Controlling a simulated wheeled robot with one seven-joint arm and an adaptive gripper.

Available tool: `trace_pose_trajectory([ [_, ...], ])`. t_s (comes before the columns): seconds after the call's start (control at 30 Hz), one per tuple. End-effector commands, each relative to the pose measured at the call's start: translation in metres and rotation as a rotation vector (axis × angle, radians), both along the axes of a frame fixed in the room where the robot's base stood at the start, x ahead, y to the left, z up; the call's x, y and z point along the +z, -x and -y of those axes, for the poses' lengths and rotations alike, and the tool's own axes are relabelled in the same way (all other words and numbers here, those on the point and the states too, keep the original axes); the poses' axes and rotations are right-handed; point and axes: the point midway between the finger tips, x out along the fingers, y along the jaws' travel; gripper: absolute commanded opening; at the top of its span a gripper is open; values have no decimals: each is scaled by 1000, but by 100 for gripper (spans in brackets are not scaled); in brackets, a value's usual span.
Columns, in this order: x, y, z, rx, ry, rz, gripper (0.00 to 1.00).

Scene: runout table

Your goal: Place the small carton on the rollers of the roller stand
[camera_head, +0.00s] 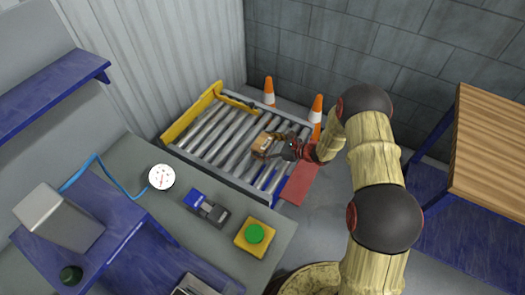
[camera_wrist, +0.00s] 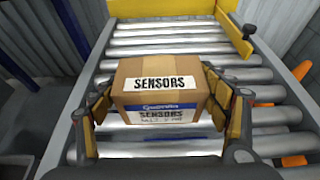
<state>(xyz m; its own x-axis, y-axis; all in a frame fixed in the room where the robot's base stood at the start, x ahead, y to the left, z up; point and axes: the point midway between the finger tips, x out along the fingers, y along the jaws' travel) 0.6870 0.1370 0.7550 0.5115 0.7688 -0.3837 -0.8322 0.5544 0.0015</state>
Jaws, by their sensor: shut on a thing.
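The small carton (camera_wrist: 160,88) is a brown box with white labels reading "SENSORS" and a blue band. My gripper (camera_wrist: 167,112) is shut on it, with a finger against its left and right sides. In the head view the carton (camera_head: 262,142) is over the right part of the roller stand (camera_head: 229,175), with my gripper (camera_head: 272,150) reaching in from the right. The stand's grey rollers (camera_wrist: 170,41) run behind and under the carton in the wrist view. I cannot tell whether the carton's underside touches the rollers.
A yellow stop (camera_head: 187,115) edges the stand's far left side. Two orange cones (camera_head: 269,92) (camera_head: 316,108) stand behind it. A grey counter in front holds a green button on a yellow box (camera_head: 254,236) and a blue-grey device (camera_head: 207,208). The rollers left of the carton are clear.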

Motion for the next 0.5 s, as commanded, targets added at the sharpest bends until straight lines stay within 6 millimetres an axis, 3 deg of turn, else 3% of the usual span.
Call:
trace_pose_trajectory([
  [0.17, -9, -7, -4, 1, 0, 2, 46],
  [0.4, -42, -9, -5, 1, -1, 1, 46],
  [0.5, -41, -9, -5, 1, 0, 3, 46],
])
